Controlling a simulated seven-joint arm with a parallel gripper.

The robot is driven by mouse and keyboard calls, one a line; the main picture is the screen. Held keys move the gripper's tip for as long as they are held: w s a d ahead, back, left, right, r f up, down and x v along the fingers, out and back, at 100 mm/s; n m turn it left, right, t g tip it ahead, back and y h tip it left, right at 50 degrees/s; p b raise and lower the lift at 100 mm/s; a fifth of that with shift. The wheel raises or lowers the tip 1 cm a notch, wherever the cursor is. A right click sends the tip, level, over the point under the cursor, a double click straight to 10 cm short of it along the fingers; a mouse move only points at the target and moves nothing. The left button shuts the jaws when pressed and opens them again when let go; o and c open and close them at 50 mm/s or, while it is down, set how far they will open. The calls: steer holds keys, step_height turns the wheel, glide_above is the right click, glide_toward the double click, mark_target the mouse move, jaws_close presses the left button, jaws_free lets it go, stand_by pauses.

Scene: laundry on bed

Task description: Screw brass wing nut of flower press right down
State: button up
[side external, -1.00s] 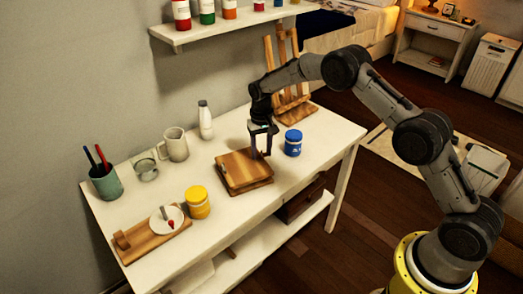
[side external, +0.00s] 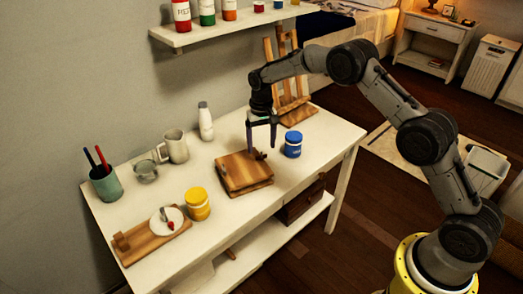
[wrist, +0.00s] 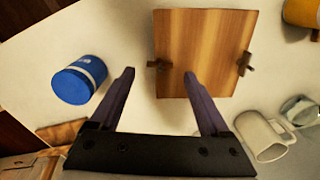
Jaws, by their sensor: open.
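The flower press (side external: 240,176) is a square of striped wooden boards lying flat on the white table. The wrist view shows its top (wrist: 205,45) with a dark brass wing nut (wrist: 158,65) at one edge and another wing nut (wrist: 246,63) at the opposite edge. My gripper (side external: 261,148) is open and empty above the press's right back edge, over the near wing nut (side external: 260,156). In the wrist view my gripper's fingertips (wrist: 158,74) are spread to either side of that nut. I cannot tell how far down its stud the nut sits.
A blue paint jar (side external: 293,144) stands close to the right of my gripper. A yellow jar (side external: 197,204), mug (side external: 174,146), white bottle (side external: 205,121) and wooden easel (side external: 287,85) stand around the press. The table front right of the press is clear.

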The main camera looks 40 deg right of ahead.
mark_target(262, 157)
step_height(262, 157, up, 10)
steer(key=shift+r, duration=0.2)
steer(key=shift+n, duration=0.3)
steer(key=c, duration=0.5)
steer(key=shift+n, duration=0.6)
steer(key=shift+c, duration=1.1)
step_height(262, 157, down, 14)
steer(key=n, duration=1.6)
